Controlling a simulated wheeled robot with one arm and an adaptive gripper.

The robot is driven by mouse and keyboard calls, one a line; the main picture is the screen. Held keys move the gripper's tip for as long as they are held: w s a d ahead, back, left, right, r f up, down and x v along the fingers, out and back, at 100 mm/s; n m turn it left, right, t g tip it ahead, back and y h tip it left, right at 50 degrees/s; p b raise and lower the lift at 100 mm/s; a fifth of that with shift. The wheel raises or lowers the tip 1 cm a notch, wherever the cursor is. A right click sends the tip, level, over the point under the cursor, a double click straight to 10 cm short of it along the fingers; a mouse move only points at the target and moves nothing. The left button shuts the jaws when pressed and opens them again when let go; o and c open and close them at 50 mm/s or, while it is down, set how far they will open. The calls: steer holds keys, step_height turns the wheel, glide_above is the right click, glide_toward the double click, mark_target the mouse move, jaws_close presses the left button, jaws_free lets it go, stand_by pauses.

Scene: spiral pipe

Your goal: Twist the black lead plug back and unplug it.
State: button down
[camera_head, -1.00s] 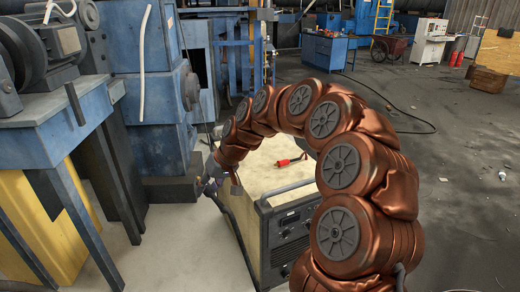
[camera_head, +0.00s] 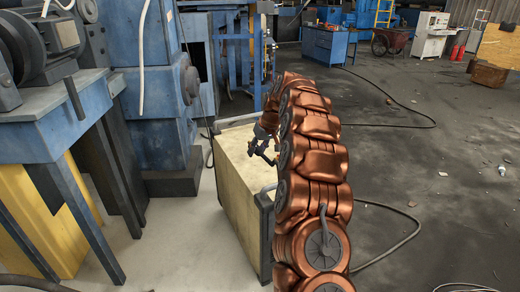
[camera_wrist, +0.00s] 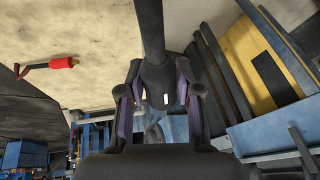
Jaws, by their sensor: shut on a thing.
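My gripper (camera_head: 264,146) is in front of the pale top of the box-shaped machine (camera_head: 238,185) in the head view. In the wrist view its two jaws (camera_wrist: 158,102) are shut on the black lead plug (camera_wrist: 155,78), a dark cylinder with a small white mark. Its thick black lead runs up out of the picture. No socket shows at the plug in the wrist view. My copper arm hides the machine's front panel in the head view, so the sockets are hidden.
A blue bench with yellow beneath (camera_head: 60,150) and blue machinery (camera_head: 150,90) stand to the left. Cables lie on the floor at right (camera_head: 400,240). Open floor (camera_head: 440,160) lies to the right.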

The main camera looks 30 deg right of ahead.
steer(key=w+d+f+n+h, duration=0.1)
steer(key=w+d+f, duration=0.1)
steer(key=d, duration=0.4)
steer(key=w+d+f+n+h, duration=0.1)
steer(key=w+d+f, duration=0.2)
steer(key=d, duration=0.3)
steer(key=shift+w+f, duration=0.3)
steer(key=shift+w, duration=0.4)
steer(key=shift+d, duration=0.1)
steer(key=shift+w+f, duration=0.1)
steer(key=shift+f, duration=0.05)
steer(key=shift+d+f+n, duration=0.2)
steer(key=shift+f+n, duration=0.05)
steer(key=shift+n, duration=0.05)
steer(key=shift+f, duration=0.1)
